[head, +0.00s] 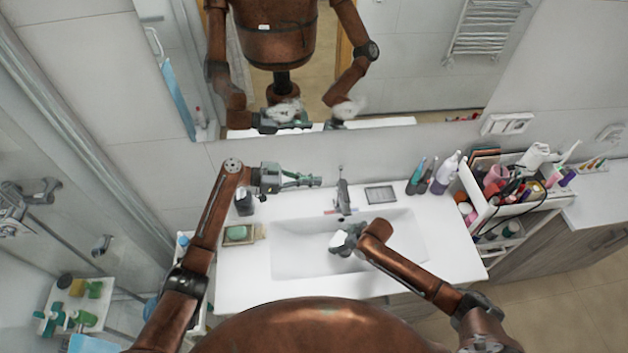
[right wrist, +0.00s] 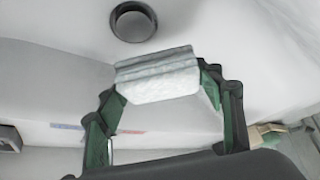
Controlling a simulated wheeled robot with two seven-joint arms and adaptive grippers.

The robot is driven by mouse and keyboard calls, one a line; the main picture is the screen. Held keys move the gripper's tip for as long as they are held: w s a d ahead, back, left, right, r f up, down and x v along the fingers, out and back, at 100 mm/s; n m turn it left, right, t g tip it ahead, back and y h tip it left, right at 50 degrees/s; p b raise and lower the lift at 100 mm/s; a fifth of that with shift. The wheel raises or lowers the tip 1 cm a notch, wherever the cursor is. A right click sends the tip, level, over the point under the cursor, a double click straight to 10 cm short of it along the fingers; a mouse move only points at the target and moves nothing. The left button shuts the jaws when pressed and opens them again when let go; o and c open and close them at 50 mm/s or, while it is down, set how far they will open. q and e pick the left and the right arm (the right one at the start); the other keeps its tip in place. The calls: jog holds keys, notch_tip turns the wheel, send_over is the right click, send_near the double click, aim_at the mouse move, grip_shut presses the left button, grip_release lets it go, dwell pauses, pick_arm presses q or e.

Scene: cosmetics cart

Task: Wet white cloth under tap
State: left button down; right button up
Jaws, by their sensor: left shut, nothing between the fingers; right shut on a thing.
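The white cloth (right wrist: 160,76) is folded and held between the fingers of my right gripper (right wrist: 165,88) in the right wrist view. In the head view the cloth (head: 338,243) shows over the white sink basin (head: 295,262), below the tap (head: 343,197). My right forearm hides part of the right gripper there. My left gripper (head: 316,181) is shut and empty, just left of the tap's upper end. Whether it touches the tap cannot be told. Whether water runs is not visible. The drain (right wrist: 133,21) shows beyond the cloth in the right wrist view.
A green soap (head: 237,232) in a dish and a dark cup (head: 244,202) stand left of the basin. Several bottles (head: 440,175) stand at the back right. A crowded cosmetics cart (head: 485,215) is at the right. A mirror (head: 400,70) rises behind the counter.

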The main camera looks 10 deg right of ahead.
jog(key=shift+s+a+r+p, duration=0.15)
jog(key=shift+s+p, duration=0.4)
jog(key=shift+s, duration=0.3)
jog(key=shift+s+a+p, duration=0.15)
jog(key=shift+s+p, duration=0.4)
jog(key=shift+s, duration=0.55)
jog(key=s+r+p, duration=0.3)
jog(key=s+p, duration=0.1)
jog(key=s, duration=0.1)
jog(key=shift+a+r+p, duration=0.35)
jog(key=shift+a+r, duration=0.05)
jog(key=shift+w+r, duration=0.1)
jog(key=shift+r, duration=0.05)
dwell(0.9)
